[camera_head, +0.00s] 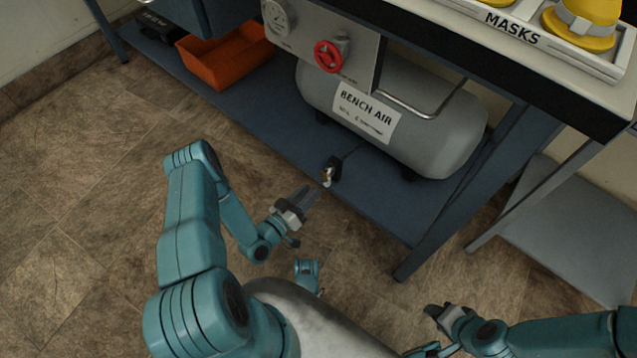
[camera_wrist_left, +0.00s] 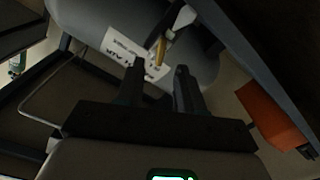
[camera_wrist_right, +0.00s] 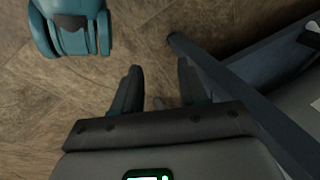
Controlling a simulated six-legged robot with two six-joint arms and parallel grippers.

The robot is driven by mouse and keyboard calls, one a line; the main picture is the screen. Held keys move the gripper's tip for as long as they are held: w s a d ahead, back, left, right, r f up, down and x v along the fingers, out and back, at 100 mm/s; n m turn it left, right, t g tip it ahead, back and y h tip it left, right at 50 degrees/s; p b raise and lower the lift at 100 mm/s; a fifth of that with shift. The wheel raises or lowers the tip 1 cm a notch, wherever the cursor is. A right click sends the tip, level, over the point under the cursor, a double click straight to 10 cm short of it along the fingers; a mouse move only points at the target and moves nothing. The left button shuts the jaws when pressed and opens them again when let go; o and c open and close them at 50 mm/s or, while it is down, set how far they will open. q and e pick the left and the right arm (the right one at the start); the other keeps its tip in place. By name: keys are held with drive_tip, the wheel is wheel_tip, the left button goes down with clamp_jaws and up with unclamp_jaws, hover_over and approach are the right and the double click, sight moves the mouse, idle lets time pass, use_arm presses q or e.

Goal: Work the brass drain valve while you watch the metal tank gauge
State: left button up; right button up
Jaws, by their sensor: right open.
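The grey metal tank (camera_head: 440,120), labelled BENCH AIR, lies on the blue lower shelf. A round gauge (camera_head: 277,18) sits on the panel at its upper left; its reading is too small to tell. The small brass drain valve (camera_head: 326,177) shows low in front of the tank, and again in the left wrist view (camera_wrist_left: 161,48). My left gripper (camera_head: 312,195) is open and empty, just short of the valve, which appears ahead between its fingertips. My right gripper (camera_head: 430,309) is open and empty over the floor at the lower right; it also shows in its wrist view (camera_wrist_right: 160,70).
A red handwheel (camera_head: 328,56) is on the panel beside the gauge. An orange bin (camera_head: 222,58) stands on the shelf at the left. A MASKS tray (camera_head: 560,45) is on the bench top. A bench leg (camera_head: 455,205) stands right of the tank.

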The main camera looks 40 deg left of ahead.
use_arm(q)
drive_tip(key=w+b, duration=0.1)
drive_tip(key=w, duration=0.4)
drive_tip(key=shift+w+d, duration=0.2)
drive_tip(key=shift+c, duration=0.3)
clamp_jaws()
